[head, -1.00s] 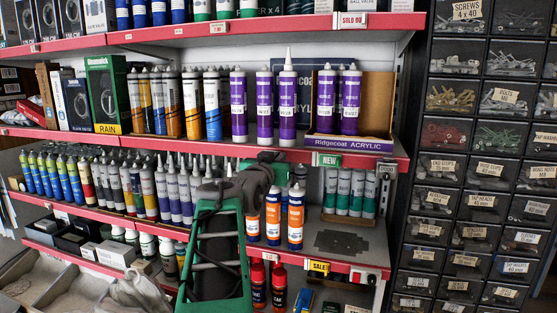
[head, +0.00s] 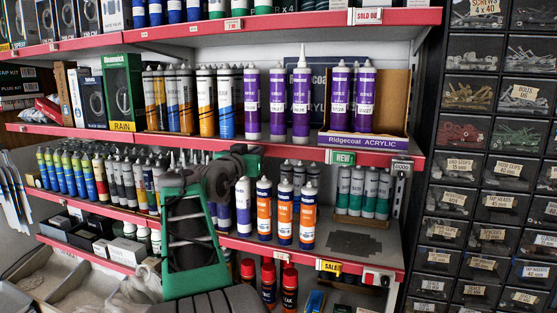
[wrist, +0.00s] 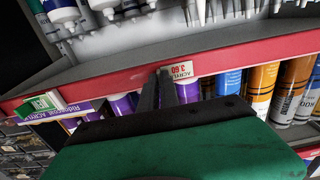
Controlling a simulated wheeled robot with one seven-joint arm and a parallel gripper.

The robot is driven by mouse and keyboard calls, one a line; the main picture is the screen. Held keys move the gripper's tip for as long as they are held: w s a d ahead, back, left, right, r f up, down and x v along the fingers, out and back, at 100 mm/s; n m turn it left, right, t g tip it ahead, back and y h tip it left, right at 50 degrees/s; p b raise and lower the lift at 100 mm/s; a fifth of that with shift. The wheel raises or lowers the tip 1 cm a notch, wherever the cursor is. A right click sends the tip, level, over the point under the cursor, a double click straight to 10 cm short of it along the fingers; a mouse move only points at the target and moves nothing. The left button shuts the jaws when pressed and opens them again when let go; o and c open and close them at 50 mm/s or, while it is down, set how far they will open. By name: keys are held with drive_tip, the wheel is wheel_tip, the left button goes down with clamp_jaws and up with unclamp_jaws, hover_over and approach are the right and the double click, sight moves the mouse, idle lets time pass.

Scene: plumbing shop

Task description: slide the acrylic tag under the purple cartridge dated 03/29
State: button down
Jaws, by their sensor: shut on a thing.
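The acrylic tag (wrist: 180,69), a small pale price label reading ACRYLIC 3.60, shows upside down at my fingertips in the wrist view, against the red shelf edge. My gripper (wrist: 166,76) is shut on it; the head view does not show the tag. There my gripper (head: 258,152) is at the red shelf edge, below the leftmost purple cartridge (head: 252,95). A second purple cartridge (head: 277,95) and a third with a tall nozzle (head: 301,95) stand to its right. Two more purple cartridges (head: 340,92) stand in a display box. Their date labels are too small to read surely.
The Ridgecoat Acrylic box (head: 362,141) stands at right, above the green NEW tag (head: 342,158). Orange and white cartridges (head: 285,215) stand on the shelf below, close to my arm. Grey, yellow and blue cartridges (head: 205,100) stand left of the purple ones.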

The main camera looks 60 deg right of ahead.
drive_tip(key=shift+w+a, duration=0.15)
drive_tip(key=shift+w, duration=0.75)
drive_tip(key=c, duration=1.6)
unclamp_jaws()
drive_tip(key=s+a+b, duration=0.1)
drive_tip(key=a+b, duration=0.2)
drive_tip(key=a, duration=0.4)
drive_tip(key=shift+a, duration=0.35)
drive_tip(key=shift+s, duration=0.1)
